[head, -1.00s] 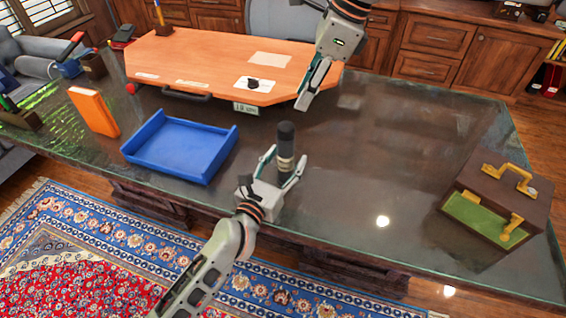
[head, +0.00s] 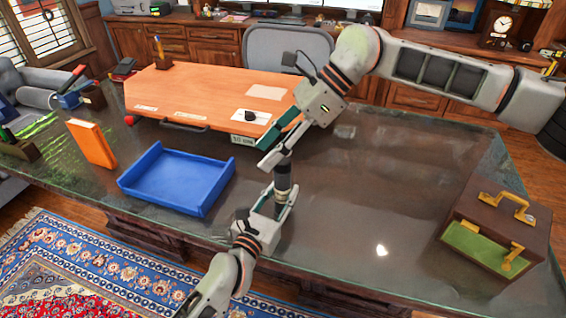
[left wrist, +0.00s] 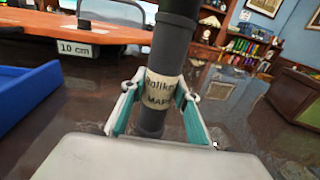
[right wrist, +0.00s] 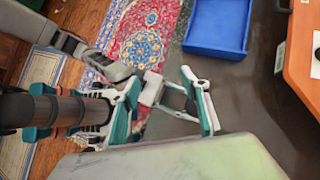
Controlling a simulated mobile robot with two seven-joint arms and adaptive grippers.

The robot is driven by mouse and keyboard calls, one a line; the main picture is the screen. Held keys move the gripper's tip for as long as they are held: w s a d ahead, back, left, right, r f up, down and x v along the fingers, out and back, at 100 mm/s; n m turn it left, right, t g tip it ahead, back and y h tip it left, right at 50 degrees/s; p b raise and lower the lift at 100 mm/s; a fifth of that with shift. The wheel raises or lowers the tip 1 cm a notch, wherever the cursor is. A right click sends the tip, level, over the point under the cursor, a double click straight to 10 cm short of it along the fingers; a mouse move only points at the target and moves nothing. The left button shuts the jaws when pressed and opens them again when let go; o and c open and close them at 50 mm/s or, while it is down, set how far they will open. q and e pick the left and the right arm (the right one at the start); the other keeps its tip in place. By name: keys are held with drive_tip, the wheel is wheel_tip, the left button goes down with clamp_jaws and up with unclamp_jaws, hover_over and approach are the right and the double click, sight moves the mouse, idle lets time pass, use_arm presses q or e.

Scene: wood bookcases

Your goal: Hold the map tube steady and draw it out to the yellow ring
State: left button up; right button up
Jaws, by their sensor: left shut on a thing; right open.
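The dark map tube (head: 283,183) stands roughly upright over the desk, with a cream label band reading partly "MAP" in the left wrist view (left wrist: 163,88). My left gripper (head: 279,197) is shut on it around the label, one finger on each side. My right gripper (head: 279,146) is open beside the tube's upper end and partly hides it in the head view. In the right wrist view the tube (right wrist: 70,109) lies to the left, not centred between the open fingers (right wrist: 165,100). No yellow ring shows on the tube.
A blue tray (head: 180,178) is left of the tube on the glass desk (head: 385,190). An orange board (head: 205,95) with a "10 cm" tag is behind. A brown case (head: 495,235) with yellow handles stands right. The desk between tube and case is clear.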

drive_tip(key=y, duration=0.2)
drive_tip(key=m+t+y, duration=0.2)
drive_tip(key=t+y, duration=0.2)
drive_tip(key=y, duration=0.3)
approach(283, 162)
drive_tip(key=a, duration=0.3)
drive_tip(key=w+a+f, duration=0.1)
drive_tip(key=a, duration=0.2)
drive_tip(key=w+a, duration=0.1)
drive_tip(key=a, duration=0.3)
drive_tip(key=shift+w+f, duration=0.1)
drive_tip(key=shift+f, duration=0.1)
